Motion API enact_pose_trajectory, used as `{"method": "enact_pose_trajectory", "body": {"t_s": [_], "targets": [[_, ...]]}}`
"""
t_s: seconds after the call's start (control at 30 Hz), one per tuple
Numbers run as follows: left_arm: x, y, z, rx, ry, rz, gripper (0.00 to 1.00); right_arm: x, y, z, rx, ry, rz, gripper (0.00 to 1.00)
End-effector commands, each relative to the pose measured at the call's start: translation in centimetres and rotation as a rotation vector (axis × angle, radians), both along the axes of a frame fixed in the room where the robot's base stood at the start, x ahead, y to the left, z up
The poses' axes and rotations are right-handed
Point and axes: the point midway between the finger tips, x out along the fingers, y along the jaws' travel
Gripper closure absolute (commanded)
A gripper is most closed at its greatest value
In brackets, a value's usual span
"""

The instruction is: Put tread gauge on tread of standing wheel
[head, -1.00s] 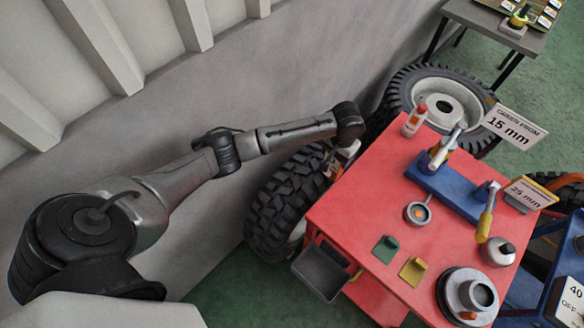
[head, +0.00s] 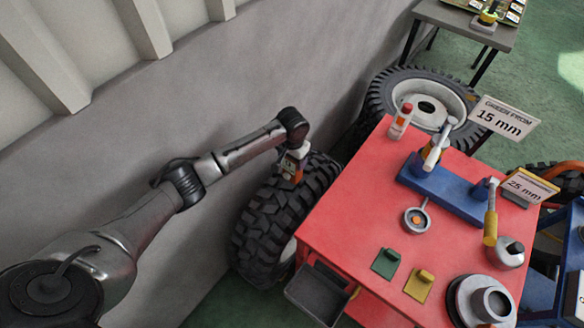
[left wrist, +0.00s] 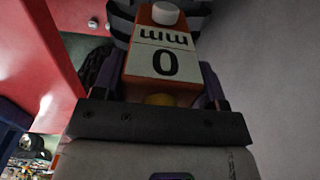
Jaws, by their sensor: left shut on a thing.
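The standing wheel (head: 275,222) is a black, chunky-treaded tyre upright between the grey wall and the red table. My left gripper (head: 291,168) is at the top of its tread and is shut on the tread gauge (head: 288,164), a small orange and white block. In the left wrist view the gauge (left wrist: 163,55) sits between the dark fingers, its white label reading "0 mm" upside down. Dark tread shows just past the gauge. I cannot tell whether the gauge touches the tread. My right gripper is not in view.
A lying wheel (head: 425,95) is behind. The wall (head: 200,110) is close on the left.

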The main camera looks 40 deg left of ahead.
Motion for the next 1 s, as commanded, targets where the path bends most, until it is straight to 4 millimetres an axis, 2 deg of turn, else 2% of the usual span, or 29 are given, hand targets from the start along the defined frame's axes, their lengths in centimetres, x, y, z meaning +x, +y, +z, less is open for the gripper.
{"method": "enact_pose_trajectory", "body": {"t_s": [0.17,0.43,0.83,0.87,1.0], "targets": [[0.0,0.0,-0.9,0.0,-0.001,0.0,0.65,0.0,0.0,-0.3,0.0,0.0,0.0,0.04],[0.0,0.0,-3.9,0.0,0.0,0.0,0.65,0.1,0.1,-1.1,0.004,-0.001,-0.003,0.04],[0.0,0.0,-4.2,-0.001,-0.002,0.0,0.65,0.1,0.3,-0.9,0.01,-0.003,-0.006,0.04],[0.0,0.0,-4.3,0.0,-0.001,0.0,0.33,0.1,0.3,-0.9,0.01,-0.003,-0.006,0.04],[0.0,0.0,-4.2,0.0,-0.001,0.0,0.2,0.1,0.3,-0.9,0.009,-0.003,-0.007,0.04]]}}
